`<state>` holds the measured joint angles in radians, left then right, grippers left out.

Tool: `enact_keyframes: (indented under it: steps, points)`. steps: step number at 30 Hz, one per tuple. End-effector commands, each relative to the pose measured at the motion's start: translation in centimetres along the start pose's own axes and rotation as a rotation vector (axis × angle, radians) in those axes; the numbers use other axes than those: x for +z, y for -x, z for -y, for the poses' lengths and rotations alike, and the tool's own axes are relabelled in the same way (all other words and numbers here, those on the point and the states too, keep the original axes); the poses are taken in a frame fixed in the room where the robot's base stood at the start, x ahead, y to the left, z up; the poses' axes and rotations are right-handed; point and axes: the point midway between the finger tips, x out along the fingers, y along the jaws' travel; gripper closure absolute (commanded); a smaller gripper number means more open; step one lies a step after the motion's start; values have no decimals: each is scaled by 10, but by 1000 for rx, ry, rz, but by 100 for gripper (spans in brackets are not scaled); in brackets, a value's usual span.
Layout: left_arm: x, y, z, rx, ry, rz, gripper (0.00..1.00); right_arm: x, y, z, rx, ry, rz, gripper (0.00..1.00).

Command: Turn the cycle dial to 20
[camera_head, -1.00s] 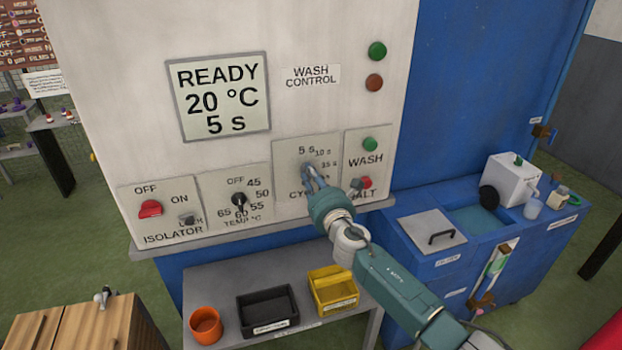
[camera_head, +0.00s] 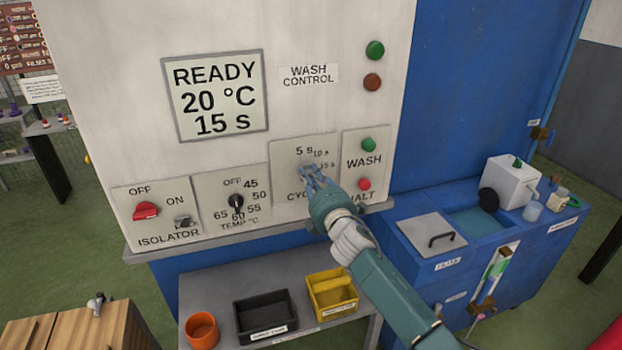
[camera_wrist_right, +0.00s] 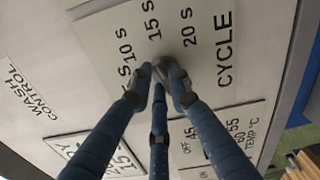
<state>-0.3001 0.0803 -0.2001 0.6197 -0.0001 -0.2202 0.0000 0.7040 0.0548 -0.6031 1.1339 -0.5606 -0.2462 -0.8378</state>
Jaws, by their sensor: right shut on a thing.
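The cycle dial's plate (camera_head: 290,148) is on the wash control panel, marked 5 s, 10 s and 15 s in the head view. In the right wrist view the plate (camera_wrist_right: 108,32) also shows 20 s and CYCLE. My right gripper (camera_head: 310,172) is shut on the cycle dial (camera_wrist_right: 160,68), its fingers around the knob and hiding most of it. The knob's pointer cannot be made out. The display (camera_head: 218,97) reads READY, 20 °C, 15 s. My left gripper is not in view.
The red halt button (camera_head: 364,184) and green wash button (camera_head: 369,145) are just right of the dial. The temperature dial (camera_head: 236,203) and red isolator switch (camera_head: 146,211) are to its left. Below, a shelf (camera_head: 222,290) holds a black bin and a yellow bin (camera_head: 331,290).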

Motion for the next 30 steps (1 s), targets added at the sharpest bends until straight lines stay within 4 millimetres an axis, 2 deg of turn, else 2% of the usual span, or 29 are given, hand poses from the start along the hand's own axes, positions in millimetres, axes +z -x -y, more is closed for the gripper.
enact_keyframes:
  steps: [18, 30]
  points:
    - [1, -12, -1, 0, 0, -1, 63, 0, 0, 6, -3, -586, -1, 100]
    - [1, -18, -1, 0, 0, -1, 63, 1, 0, 8, -3, -894, 0, 100]
